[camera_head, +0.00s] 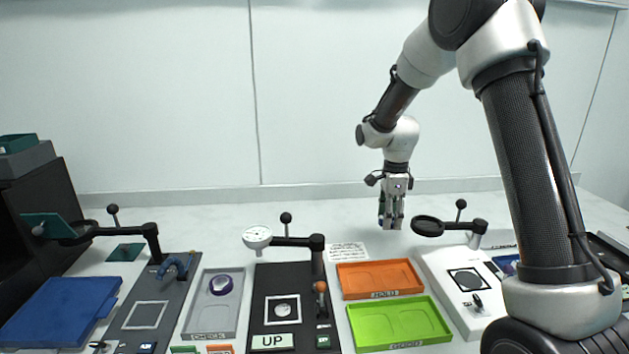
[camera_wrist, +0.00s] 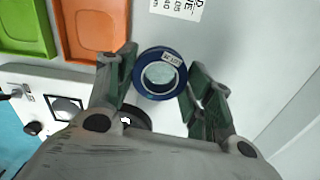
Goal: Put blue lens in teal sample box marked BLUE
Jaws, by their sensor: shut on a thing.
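My gripper (camera_head: 391,222) hangs pointing down over the back part of the table, behind the orange tray. In the wrist view its green fingers (camera_wrist: 161,70) are shut on the blue lens (camera_wrist: 141,88), a blue ring with clear glass and a small label. The lens is not clearly visible in the head view. A teal surface (camera_wrist: 10,145) shows at the lower left edge of the wrist view. I cannot tell whether it is the sample box, and no BLUE marking is readable.
An orange tray (camera_head: 378,267) and a lime green tray (camera_head: 395,338) lie in front. A white station (camera_head: 440,265) with a magnifier (camera_head: 428,227) stands to the right. A grey tray (camera_head: 205,322) holds a purple-ringed lens (camera_head: 221,285). A blue tray (camera_head: 60,310) lies far left.

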